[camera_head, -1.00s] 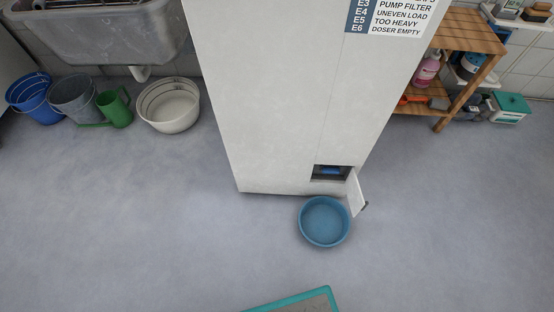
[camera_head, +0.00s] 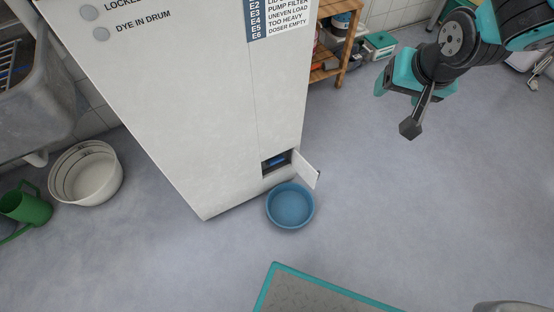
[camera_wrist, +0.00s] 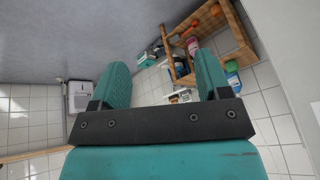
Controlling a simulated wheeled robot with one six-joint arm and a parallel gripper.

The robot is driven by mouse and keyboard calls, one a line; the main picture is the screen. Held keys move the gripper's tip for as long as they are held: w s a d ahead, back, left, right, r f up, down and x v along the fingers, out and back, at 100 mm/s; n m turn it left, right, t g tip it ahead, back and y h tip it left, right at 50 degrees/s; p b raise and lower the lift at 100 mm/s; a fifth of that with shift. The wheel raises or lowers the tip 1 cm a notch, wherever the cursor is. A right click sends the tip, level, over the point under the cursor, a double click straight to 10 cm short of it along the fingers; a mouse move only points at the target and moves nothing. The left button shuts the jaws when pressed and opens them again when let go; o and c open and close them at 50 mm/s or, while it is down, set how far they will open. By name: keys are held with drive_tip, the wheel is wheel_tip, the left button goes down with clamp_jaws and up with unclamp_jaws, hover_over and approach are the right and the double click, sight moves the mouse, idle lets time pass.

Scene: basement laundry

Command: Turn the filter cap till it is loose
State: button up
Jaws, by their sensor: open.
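The filter cap (camera_head: 277,161) shows as a small blue shape inside the dark open hatch low on the white machine (camera_head: 190,110). Shadow hides its details. The hatch door (camera_head: 307,170) stands open to the right. A blue basin (camera_head: 290,206) is on the floor just below the hatch. My gripper is at the upper right of the head view, well apart from the hatch. In the wrist view my gripper (camera_wrist: 162,75) has its two teal fingers spread with nothing between them. The cap is not in the wrist view.
A wooden shelf (camera_head: 337,45) with bottles stands behind the machine, with a teal-lidded box (camera_head: 379,44) beside it. A white tub (camera_head: 85,172) and green watering can (camera_head: 25,206) are at left. The floor right of the basin is clear.

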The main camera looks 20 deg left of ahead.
drive_tip(key=w+a+f+t+p, duration=0.25)
drive_tip(key=a+f, duration=0.25)
drive_tip(key=f, duration=0.4)
drive_tip(key=w+a+f+t+p, duration=0.1)
drive_tip(key=w+a+f+t, duration=0.15)
drive_tip(key=a+f, duration=0.45)
drive_tip(key=s+f+n+y+p, duration=0.4)
drive_tip(key=s+f+n+y, duration=0.4)
drive_tip(key=s+f, duration=0.9)
drive_tip(key=b, duration=1.9)
approach(277, 161)
drive_tip(key=b+x, duration=0.5)
drive_tip(key=x, duration=0.2)
drive_tip(key=shift+w+f+b, duration=0.1)
drive_tip(key=shift+f+b, duration=0.1)
drive_tip(key=shift+b, duration=0.1)
drive_tip(key=shift+w+a+b, duration=0.3)
drive_tip(key=shift+a, duration=0.05)
